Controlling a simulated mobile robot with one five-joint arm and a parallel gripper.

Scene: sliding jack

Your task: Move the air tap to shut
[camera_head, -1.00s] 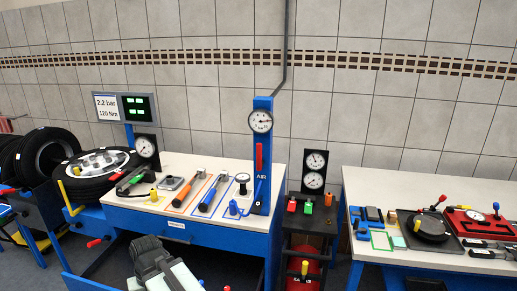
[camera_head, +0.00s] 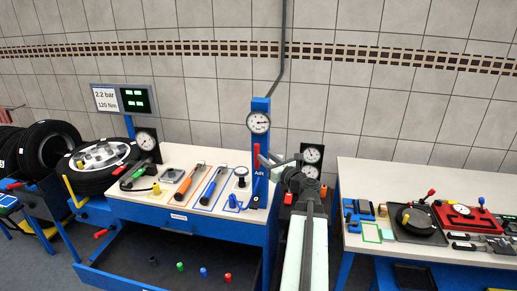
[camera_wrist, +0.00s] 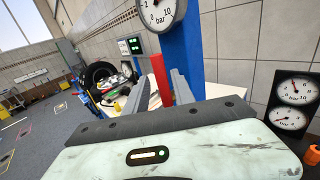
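The air tap's red lever (camera_head: 256,156) stands upright on the blue post (camera_head: 260,112) marked AIR, below a round gauge (camera_head: 259,123). My gripper (camera_head: 270,161) is at the right side of the post, close to the lever. In the wrist view my gripper (camera_wrist: 161,86) is open, with one finger on each side of the picture line to the red lever (camera_wrist: 160,73). The lever shows between the fingers, beyond or level with their tips; I cannot tell whether they touch it. The lower part of the lever is hidden there.
The white workbench (camera_head: 185,154) left of the post holds tools in coloured outlines. An open drawer (camera_head: 130,246) with small coloured caps sticks out below. Two gauges on a black panel (camera_head: 312,152) stand behind my arm. A second table (camera_head: 375,176) is at right.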

